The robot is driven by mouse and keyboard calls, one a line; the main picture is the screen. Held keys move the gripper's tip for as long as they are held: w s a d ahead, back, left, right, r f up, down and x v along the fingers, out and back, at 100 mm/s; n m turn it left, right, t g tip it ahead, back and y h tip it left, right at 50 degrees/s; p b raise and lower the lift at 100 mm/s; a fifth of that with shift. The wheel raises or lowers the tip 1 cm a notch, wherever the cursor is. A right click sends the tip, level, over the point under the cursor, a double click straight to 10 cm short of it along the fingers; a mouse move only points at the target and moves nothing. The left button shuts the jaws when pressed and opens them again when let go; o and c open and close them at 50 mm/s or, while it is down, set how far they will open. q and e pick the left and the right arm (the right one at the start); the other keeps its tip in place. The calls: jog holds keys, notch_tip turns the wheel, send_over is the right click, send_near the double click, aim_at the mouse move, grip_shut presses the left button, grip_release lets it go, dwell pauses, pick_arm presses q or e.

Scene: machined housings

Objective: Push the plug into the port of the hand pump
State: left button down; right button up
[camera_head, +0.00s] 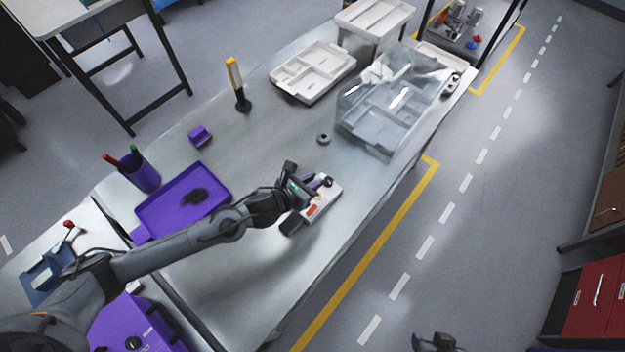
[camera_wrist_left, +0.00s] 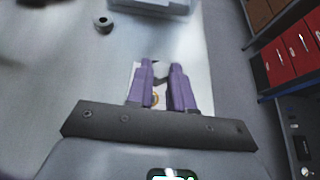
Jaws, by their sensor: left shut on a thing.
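The hand pump appears to be the white block with an orange patch (camera_head: 313,210) near the table's right edge. It also shows as a white surface under the fingers in the left wrist view (camera_wrist_left: 203,92). My left gripper (camera_head: 322,184) is right over it, its purple fingers (camera_wrist_left: 163,70) shut on a small grey piece (camera_wrist_left: 162,74), seemingly the plug. A gold-brown ring, perhaps the port, shows partly between the fingers; the rest is hidden. I cannot tell whether plug and port touch. A dark part at the bottom edge, seemingly my right gripper (camera_head: 435,342), is away from the table.
A grey ring (camera_head: 324,138) lies on the table beyond the pump. A clear bin (camera_head: 385,130) and a white divided tray (camera_head: 310,75) stand farther back. A purple tray (camera_head: 160,215), purple cup (camera_head: 143,175) and yellow-handled tool (camera_head: 236,80) are left. The table between is clear.

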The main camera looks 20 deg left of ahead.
pick_arm(q)
jog(key=shift+f, duration=0.15)
jog(key=shift+f+b, duration=3.6)
jog(key=shift+f, duration=0.4)
jog(key=shift+f+b, duration=0.4)
jog(key=shift+f, duration=0.05)
jog(key=c, duration=0.9)
grip_release()
